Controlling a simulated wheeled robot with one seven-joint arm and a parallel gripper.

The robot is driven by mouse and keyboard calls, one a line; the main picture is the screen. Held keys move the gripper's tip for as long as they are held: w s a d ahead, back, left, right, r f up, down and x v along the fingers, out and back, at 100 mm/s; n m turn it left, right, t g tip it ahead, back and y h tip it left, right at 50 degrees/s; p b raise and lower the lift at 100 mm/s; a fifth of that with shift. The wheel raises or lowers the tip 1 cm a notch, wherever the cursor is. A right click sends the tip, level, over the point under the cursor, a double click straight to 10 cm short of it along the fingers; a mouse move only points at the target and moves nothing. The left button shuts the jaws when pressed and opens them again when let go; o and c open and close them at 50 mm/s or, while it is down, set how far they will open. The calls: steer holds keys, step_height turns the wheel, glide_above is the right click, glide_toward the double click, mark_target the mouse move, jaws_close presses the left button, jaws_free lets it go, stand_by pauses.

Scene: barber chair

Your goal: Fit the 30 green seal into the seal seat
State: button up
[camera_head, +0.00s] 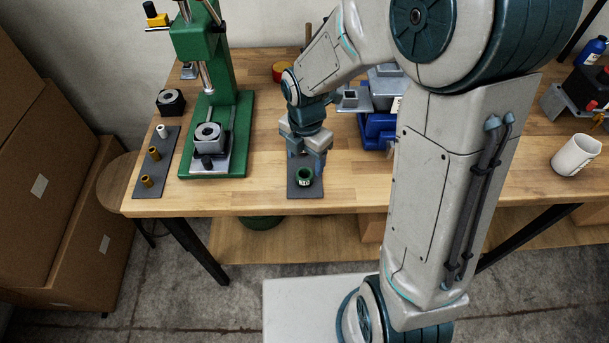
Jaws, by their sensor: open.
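The green seal (304,177) is a short ring with a dark hole and white marking too small to read surely. It stands on a small dark grey mat (305,191) near the table's front edge. My gripper (308,162) points down just behind the seal, open, its fingers close over the mat. I cannot tell whether a finger touches the seal. A round metal fixture with a hole (208,133), possibly the seal seat, sits on the green press (240,128) to the left. A similar ring sits in a black block (171,102) beside it.
A dark strip (147,186) at the left holds a white piece and two brown pieces. A white mug (575,156) is at the right. Bare tabletop lies between the press and the mat.

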mark_target(304, 173)
steer(key=shift+a+f+p, duration=0.15)
steer(key=shift+f+p, duration=0.2)
steer(key=shift+f, duration=2.25)
steer(key=c, duration=1.1)
steer(key=shift+r, duration=0.15)
